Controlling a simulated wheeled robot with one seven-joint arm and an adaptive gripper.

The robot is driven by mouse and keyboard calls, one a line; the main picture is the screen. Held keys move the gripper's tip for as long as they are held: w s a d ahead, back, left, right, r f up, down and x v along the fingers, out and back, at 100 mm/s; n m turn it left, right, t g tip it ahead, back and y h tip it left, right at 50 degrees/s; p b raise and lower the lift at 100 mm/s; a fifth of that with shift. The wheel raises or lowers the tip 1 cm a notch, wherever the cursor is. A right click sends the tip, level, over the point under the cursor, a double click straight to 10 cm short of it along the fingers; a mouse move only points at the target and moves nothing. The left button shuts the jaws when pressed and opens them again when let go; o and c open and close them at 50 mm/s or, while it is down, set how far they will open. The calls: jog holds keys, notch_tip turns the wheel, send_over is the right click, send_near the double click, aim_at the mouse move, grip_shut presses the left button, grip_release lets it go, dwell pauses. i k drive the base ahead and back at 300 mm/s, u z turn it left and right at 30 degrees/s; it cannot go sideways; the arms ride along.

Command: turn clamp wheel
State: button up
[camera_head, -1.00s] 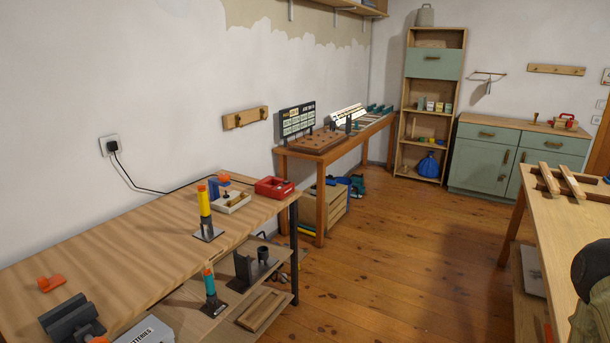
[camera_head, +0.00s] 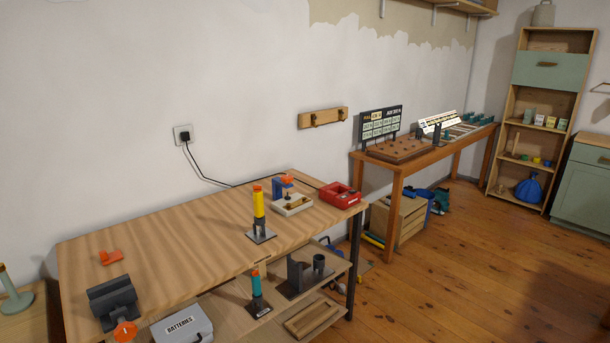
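A dark grey clamp (camera_head: 112,302) sits at the front left corner of the wooden workbench. An orange wheel (camera_head: 125,331) shows at its front, low near the bottom of the view, partly over the bench edge. Another small orange piece (camera_head: 110,257) lies on the bench top behind the clamp. A blue stand with an orange top (camera_head: 284,187) stands on a pale base further right on the bench. My gripper is not in view.
The workbench (camera_head: 170,235) also holds a yellow upright tool (camera_head: 259,206) and a red tray (camera_head: 340,194). A grey batteries case (camera_head: 183,326) lies below on the shelf. Open wooden floor (camera_head: 440,270) lies to the right.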

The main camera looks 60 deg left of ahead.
aim_at(287, 179)
jog(key=i, duration=0.5)
jog(key=u, duration=2.2)
